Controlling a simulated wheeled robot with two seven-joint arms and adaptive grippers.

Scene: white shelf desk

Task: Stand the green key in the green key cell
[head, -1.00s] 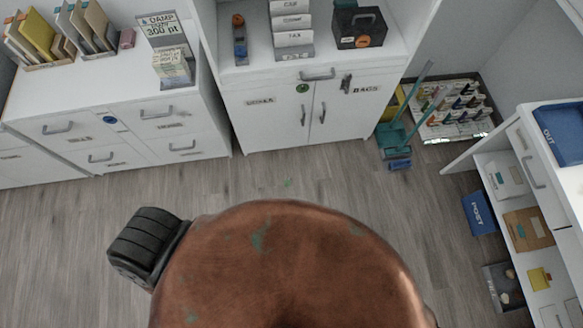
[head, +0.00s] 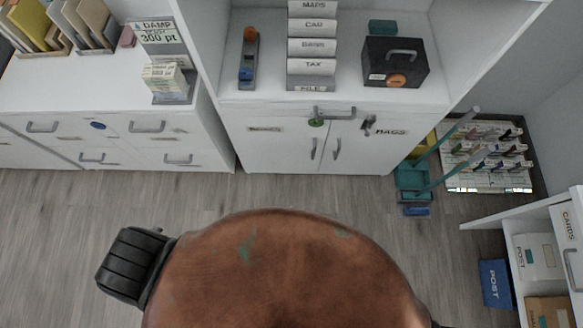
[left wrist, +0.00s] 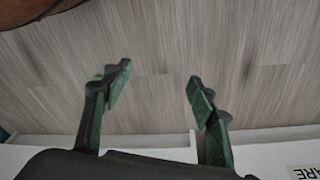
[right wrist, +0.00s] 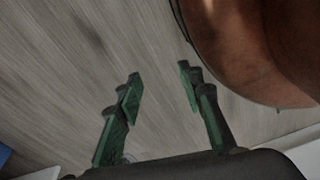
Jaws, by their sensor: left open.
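I cannot make out a green key or a green key cell for certain. A small green round piece (head: 316,122) shows at the top of the middle cabinet's doors in the head view; it is too small to identify. A small bright green spot (left wrist: 99,76) shows beside a finger in the left wrist view, also unclear. My left gripper (left wrist: 158,86) is open and empty above the wooden floor. My right gripper (right wrist: 160,84) has its fingers apart with nothing between them, also over floor.
The middle white cabinet (head: 285,160) carries a label rack (head: 312,50) and a black box (head: 395,65). A rack of coloured items (head: 488,160) and a teal dustpan (head: 412,180) stand to its right. A blue POST box (head: 494,283) is at lower right.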

